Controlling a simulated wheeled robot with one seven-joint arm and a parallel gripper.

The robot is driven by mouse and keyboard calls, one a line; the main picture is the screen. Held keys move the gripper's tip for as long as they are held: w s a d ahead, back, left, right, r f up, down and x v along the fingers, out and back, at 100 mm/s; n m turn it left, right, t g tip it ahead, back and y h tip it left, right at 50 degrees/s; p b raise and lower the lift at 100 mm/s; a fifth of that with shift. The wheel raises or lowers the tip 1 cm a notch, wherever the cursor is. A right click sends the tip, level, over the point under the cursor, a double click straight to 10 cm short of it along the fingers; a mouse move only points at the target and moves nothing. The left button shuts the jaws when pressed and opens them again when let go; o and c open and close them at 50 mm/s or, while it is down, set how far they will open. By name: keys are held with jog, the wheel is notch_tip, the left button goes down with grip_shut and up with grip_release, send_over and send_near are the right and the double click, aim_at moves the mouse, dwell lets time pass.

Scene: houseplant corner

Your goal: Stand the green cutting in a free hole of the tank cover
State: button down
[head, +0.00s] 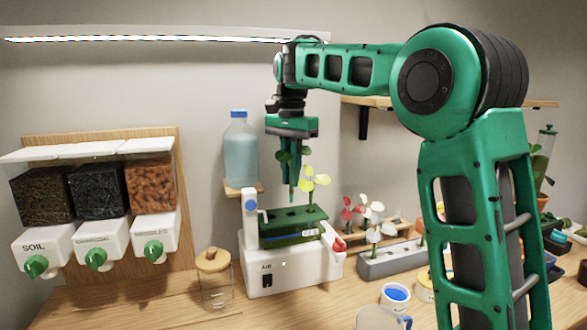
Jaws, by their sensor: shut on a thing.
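The tank is a white box labelled AIR (312,268) with a dark green cover (276,228) on top. Dark holes show in the cover. A yellow-leaved cutting (320,181) stands upright at the cover's back right.
A blue bottle (240,155) stands behind the tank at left, and a lidded jar (213,270) at its front left. A grey planter (385,262) with a white-leaved cutting (380,233) lies right. Blue-filled cup (396,295) and clear mug (378,318) stand at front right.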

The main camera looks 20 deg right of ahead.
aim_at(291, 198)
jog(key=shift+f, duration=1.1)
jog(key=shift+s+f, duration=0.1)
jog(key=shift+f, duration=2.3)
dwell(0.4)
jog(key=c, duration=1.7)
grip_release()
jog(key=o, duration=0.4)
jog(key=shift+r, duration=3.5)
